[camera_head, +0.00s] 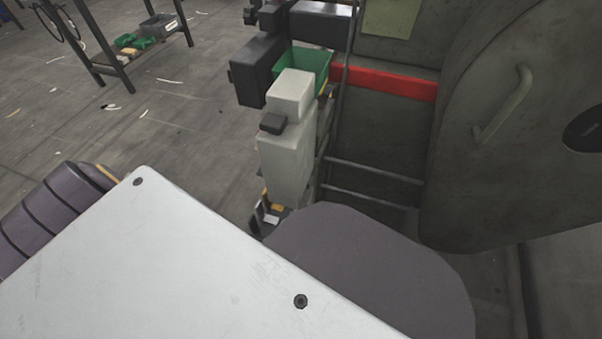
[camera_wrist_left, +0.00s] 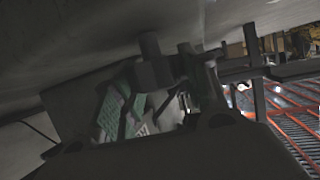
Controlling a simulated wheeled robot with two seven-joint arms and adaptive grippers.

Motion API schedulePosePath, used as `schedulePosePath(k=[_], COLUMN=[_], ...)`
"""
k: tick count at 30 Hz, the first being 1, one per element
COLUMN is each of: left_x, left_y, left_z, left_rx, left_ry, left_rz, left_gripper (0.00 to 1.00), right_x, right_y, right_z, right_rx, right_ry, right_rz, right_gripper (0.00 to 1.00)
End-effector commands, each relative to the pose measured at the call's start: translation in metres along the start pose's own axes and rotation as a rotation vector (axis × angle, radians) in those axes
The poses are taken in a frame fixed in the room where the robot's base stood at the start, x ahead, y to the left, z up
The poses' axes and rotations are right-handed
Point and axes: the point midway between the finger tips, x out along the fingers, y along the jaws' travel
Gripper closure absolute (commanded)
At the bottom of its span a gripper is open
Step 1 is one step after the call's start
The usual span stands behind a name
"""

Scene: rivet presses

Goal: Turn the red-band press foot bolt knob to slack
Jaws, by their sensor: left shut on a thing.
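The red band (camera_head: 390,82) runs across the grey press (camera_head: 510,150) at the right of the head view. In the left wrist view a large grey surface (camera_wrist_left: 60,60) slopes overhead, with dark block-like parts (camera_wrist_left: 153,68) hanging below it. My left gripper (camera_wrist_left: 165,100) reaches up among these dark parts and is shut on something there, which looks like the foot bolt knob. The knob's outline and angle are too dark to make out. The head view does not show the left fingertips. My right gripper is in neither view.
A green bin (camera_head: 302,70) and pale grey boxy equipment (camera_head: 287,150) stand beside the press. Thin rails (camera_head: 375,170) cross the press's lower side. A bench (camera_head: 145,50) stands at the back left. The floor (camera_head: 120,125) between is mostly open, with small scraps.

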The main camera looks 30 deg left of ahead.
Motion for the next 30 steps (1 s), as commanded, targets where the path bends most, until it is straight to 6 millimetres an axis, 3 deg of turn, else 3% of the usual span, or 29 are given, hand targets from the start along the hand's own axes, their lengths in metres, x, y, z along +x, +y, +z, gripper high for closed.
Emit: schedulePosePath(k=[18,30], left_x=[0.0048,0.0035], left_y=[0.0005,-0.0008], left_z=[-0.0081,-0.0066], left_rx=[-0.064,-0.097], left_ry=[0.015,0.011], left_rz=[-0.147,-0.229], left_gripper=[0.80,0.80], right_x=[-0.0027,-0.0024], right_y=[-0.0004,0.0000], right_z=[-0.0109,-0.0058], right_rx=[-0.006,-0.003], right_ry=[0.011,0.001], right_rz=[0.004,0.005], right_gripper=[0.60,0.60])
